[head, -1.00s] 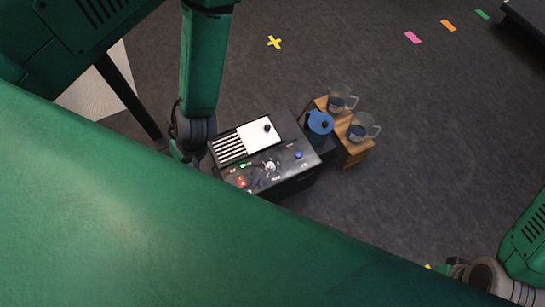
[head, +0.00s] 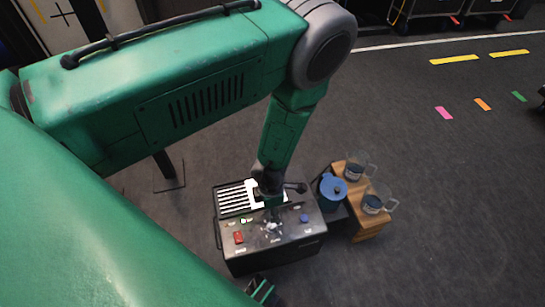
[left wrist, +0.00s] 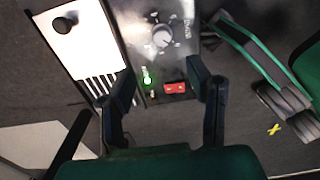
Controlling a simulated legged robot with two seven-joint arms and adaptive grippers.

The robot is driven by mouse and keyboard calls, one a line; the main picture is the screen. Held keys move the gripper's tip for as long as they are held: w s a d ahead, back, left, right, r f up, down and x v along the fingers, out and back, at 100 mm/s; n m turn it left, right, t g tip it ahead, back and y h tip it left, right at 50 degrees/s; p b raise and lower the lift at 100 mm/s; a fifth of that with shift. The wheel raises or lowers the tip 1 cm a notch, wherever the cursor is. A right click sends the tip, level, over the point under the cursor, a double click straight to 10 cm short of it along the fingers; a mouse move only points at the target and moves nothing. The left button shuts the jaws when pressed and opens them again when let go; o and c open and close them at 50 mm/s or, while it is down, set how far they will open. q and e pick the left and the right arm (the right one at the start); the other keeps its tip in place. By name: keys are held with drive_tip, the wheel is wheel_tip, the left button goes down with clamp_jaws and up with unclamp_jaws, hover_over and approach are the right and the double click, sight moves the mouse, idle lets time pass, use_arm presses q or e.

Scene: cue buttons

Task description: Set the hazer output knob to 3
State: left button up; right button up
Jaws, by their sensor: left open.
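The hazer (head: 275,252) is a dark box with a control panel on top. Its output knob, a round silver dial (left wrist: 162,38), stands on the panel among small markings too small to read. The knob also shows in the head view (head: 270,227), small and pale. My left gripper (left wrist: 161,72) is open and empty, its dark fingers spread on either side below the knob in the left wrist view, apart from it. In the head view my left wrist hangs over the back of the panel. A dark and green gripper part (head: 262,290), seemingly my right, shows at the bottom edge.
A red switch (left wrist: 175,88) and a lit green light (left wrist: 147,80) sit near the knob. A blue button (head: 304,218) is at the panel's right. A blue-lidded pot (head: 332,188) and glass mugs (head: 372,204) on a wooden stand (head: 368,230) are to the right.

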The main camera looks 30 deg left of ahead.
sight(272, 224)
use_arm(q)
wheel_tip(272, 224, down, 10)
drive_tip(key=b, duration=0.4)
drive_tip(key=shift+d+f, duration=0.1)
drive_tip(key=shift+d, duration=0.05)
drive_tip(key=shift+f, duration=0.6)
drive_tip(key=shift+r, duration=0.1)
drive_tip(key=shift+d, duration=0.1)
drive_tip(key=shift+c, duration=1.2)
drive_tip(key=c, duration=0.7)
clamp_jaws()
